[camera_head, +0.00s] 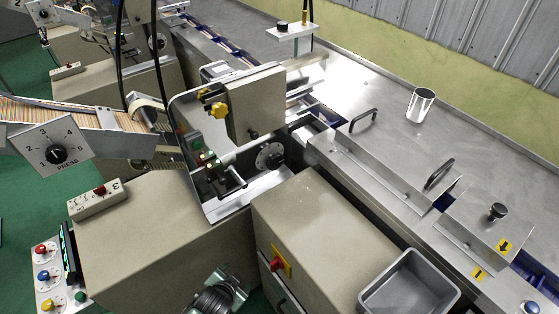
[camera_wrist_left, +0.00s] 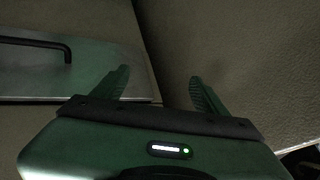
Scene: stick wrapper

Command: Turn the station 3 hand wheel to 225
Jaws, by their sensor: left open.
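A round grey disc with a dark hub, which looks like the hand wheel (camera_head: 270,156), sits inside the open metal housing at the middle of the head view. Its markings are too small to read. A small dark crank handle (camera_head: 233,178) is to its left. A box marked 3 (camera_head: 96,200) with a red button stands at the left. In the left wrist view my left gripper (camera_wrist_left: 160,88) is open and empty, facing beige machine panels. The wheel is not in that view. A dark jointed part at the bottom of the head view seems to be my arm. My right gripper is not seen.
A PRESS dial (camera_head: 56,155) is at the left. A yellow knob (camera_head: 219,110) is above the wheel. A beige cabinet (camera_head: 325,235) with a red switch and a grey bin (camera_head: 408,285) stand in front. A metal cup (camera_head: 420,105) is on the steel table. A dark bar handle (camera_wrist_left: 66,50) shows in the left wrist view.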

